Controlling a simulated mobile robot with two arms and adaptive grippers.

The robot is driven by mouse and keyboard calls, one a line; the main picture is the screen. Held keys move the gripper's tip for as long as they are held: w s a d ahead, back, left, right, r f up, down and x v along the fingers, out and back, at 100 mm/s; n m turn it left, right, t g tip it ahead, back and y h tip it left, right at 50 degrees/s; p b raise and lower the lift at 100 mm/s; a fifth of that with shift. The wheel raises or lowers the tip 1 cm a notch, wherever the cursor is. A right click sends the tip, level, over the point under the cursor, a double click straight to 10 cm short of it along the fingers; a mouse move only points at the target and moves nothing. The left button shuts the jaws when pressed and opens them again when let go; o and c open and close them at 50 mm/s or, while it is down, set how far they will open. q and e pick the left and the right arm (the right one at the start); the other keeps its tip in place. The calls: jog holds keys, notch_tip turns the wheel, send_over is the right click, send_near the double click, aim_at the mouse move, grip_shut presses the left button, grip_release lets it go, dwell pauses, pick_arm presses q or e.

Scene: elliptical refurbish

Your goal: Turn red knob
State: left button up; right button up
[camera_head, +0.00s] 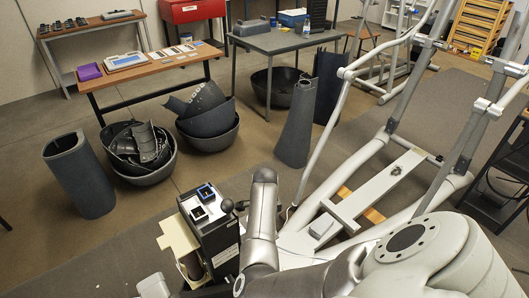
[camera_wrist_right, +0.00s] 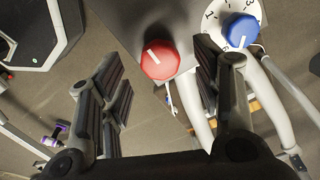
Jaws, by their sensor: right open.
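The red knob (camera_wrist_right: 160,60) shows in the right wrist view, with a white pointer line on its face. It sits near the edge of a grey panel (camera_wrist_right: 136,18). My right gripper (camera_wrist_right: 160,78) is open, with one finger to each side of the knob in the picture. The knob looks beyond the fingertips, with visible space on both sides and no contact seen. I cannot make out the red knob in the head view. My left gripper is not in view.
A blue knob (camera_wrist_right: 242,30) on a white numbered dial (camera_wrist_right: 215,14) sits right of the red knob, close to my right finger. In the head view, a black box (camera_head: 217,232) stands beside my grey arm. Elliptical machine rails (camera_head: 355,178) fill the right side.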

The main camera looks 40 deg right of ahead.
notch_tip(320, 180, down, 2)
jog(key=shift+f, duration=0.1)
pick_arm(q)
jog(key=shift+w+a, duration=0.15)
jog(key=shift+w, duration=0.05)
pick_arm(e)
jog(key=c, duration=1)
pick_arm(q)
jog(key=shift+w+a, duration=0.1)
pick_arm(e)
jog(key=shift+c, duration=0.2)
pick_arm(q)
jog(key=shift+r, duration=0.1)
